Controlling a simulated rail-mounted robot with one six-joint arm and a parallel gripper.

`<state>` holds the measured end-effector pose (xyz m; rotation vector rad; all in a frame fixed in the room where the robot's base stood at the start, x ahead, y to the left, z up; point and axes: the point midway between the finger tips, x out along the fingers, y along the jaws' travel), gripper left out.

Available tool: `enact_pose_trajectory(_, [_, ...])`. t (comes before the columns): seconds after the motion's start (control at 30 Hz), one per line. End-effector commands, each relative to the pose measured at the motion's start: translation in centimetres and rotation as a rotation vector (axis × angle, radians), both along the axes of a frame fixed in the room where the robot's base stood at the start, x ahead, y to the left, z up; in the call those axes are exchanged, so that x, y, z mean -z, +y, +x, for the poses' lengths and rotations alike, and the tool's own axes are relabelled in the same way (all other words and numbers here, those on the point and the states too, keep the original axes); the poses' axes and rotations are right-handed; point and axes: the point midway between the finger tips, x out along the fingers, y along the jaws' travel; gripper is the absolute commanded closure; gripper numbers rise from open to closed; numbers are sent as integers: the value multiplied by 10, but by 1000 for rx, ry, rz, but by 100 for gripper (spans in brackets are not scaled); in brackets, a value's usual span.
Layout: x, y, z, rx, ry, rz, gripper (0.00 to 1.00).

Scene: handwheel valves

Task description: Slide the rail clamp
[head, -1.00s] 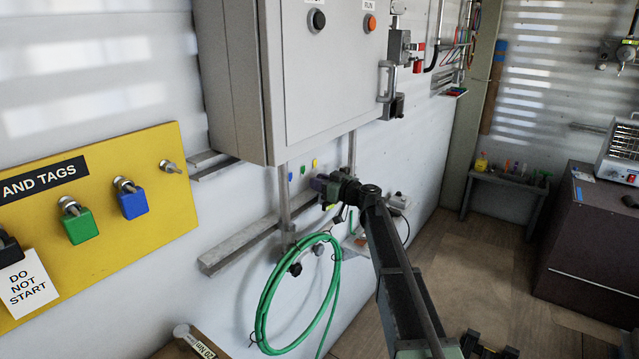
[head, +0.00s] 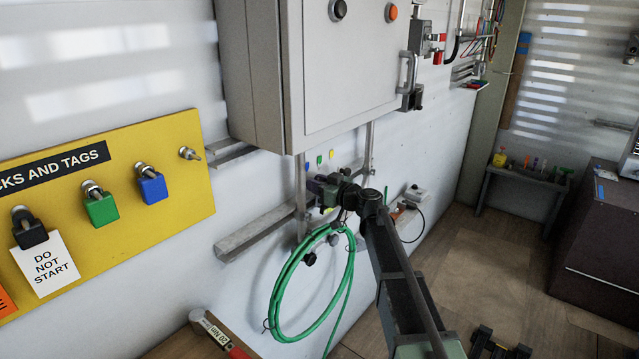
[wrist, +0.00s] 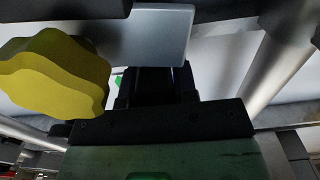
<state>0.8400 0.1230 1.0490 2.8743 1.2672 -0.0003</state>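My gripper (head: 318,188) is at the steel rail (head: 262,229) under the grey cabinet, close to the left of two upright pipes. In the wrist view its dark fingers (wrist: 156,86) reach up from a black plate and green body. A yellow lobed knob (wrist: 52,72) stands close to their left, with a light grey metal plate (wrist: 160,35) just beyond them; these look like parts of the rail clamp. The clamp body is mostly hidden by shadow and by my gripper in the head view. I cannot tell whether the fingers grip it.
The grey cabinet (head: 345,70) hangs right above my gripper. A coiled green hose (head: 272,300) hangs below the rail. A yellow lock board (head: 180,210) is on the wall at left. The floor (head: 470,250) at right is largely open.

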Motion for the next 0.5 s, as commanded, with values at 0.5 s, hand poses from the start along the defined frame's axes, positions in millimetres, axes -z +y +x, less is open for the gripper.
enact_pose_trajectory(0.5, [0,-6,-6,0,0,0,49])
